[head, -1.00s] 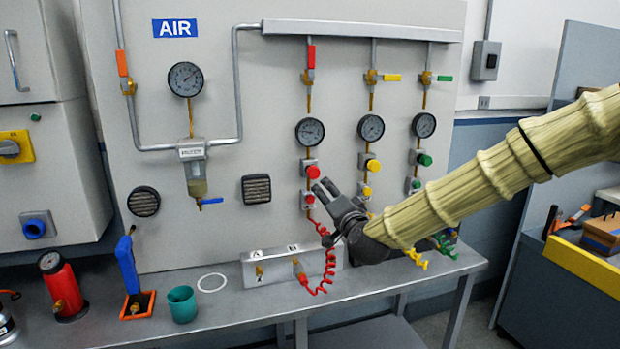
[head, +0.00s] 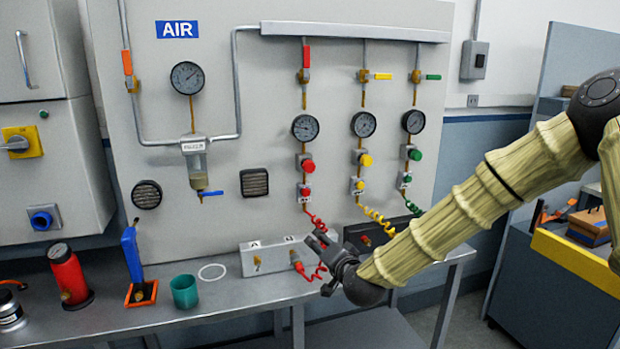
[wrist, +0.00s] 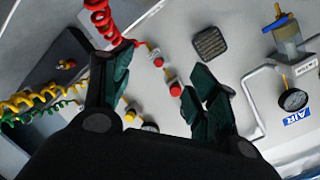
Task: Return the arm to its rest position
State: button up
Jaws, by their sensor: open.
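My arm (head: 440,235), in a pale yellow sleeve, reaches in from the right in the head view. My dark gripper (head: 322,262) is at its end, low in front of the panel and close to the red coiled hose (head: 318,272). In the wrist view my gripper (wrist: 150,95) has its two fingers spread apart with nothing between them. Behind the fingers are the panel's red button (wrist: 176,89) and the red hose (wrist: 102,20). I cannot tell whether the gripper touches the hose.
A steel bench (head: 225,308) runs below the panel, holding a teal cup (head: 184,291), a red bottle (head: 70,275) and a white ring (head: 212,272). The silver block (head: 262,258) with ports A and B sits behind my gripper. A grey cabinet (head: 545,290) stands at right.

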jog(key=s+d+f+n+g+h, duration=0.1)
jog(key=s+d+f+g, duration=0.1)
jog(key=s+f, duration=0.65)
jog(key=s+d+f+n+g, duration=0.1)
jog(key=s+d+f+g, duration=0.3)
jog(key=f, duration=0.8)
jog(key=s+f+n+g+h, duration=0.1)
jog(key=s+f, duration=0.7)
jog(key=f, duration=0.2)
jog(key=s+d+f+n+g+h, duration=0.1)
jog(key=s+d+f, duration=0.3)
jog(key=s, duration=0.6)
jog(key=s+d+f+n+g+h, duration=0.1)
jog(key=s+d+f+g, duration=0.3)
jog(key=s, duration=0.7)
jog(key=s+d+f+n+g+h, duration=0.1)
jog(key=s+d+f, duration=0.4)
jog(key=s, duration=0.6)
jog(key=shift+f+g, duration=0.35)
jog(key=shift+g, duration=0.45)
